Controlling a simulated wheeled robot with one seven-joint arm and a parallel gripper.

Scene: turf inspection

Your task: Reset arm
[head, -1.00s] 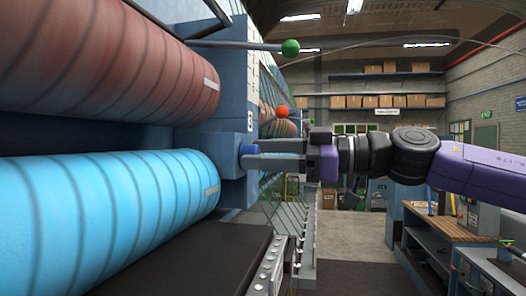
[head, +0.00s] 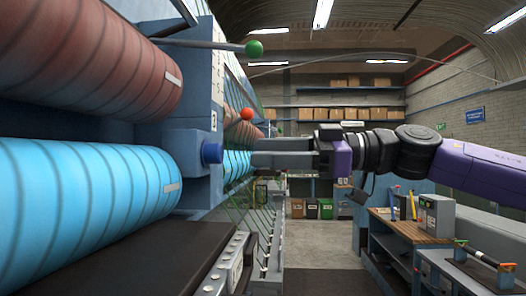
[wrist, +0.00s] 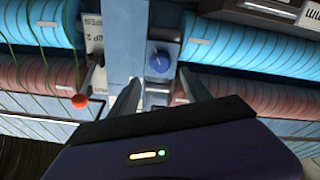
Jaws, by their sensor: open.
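My gripper (head: 254,152) reaches in from the right in the head view, on my purple and black arm. Its fingers point left at a blue knob (head: 211,153) on the blue machine post, with a small gap between fingertips and knob. In the wrist view my gripper (wrist: 157,85) has its two fingers spread apart. The same blue knob (wrist: 159,62) shows beyond and between them, not held. Nothing is in the gripper.
A red roll (head: 95,70) and a blue roll (head: 80,205) fill the left. A green-knobbed lever (head: 254,48) and a red-knobbed lever (head: 246,114) stick out near my gripper. A workbench (head: 415,232) stands at right; open floor (head: 322,240) lies between.

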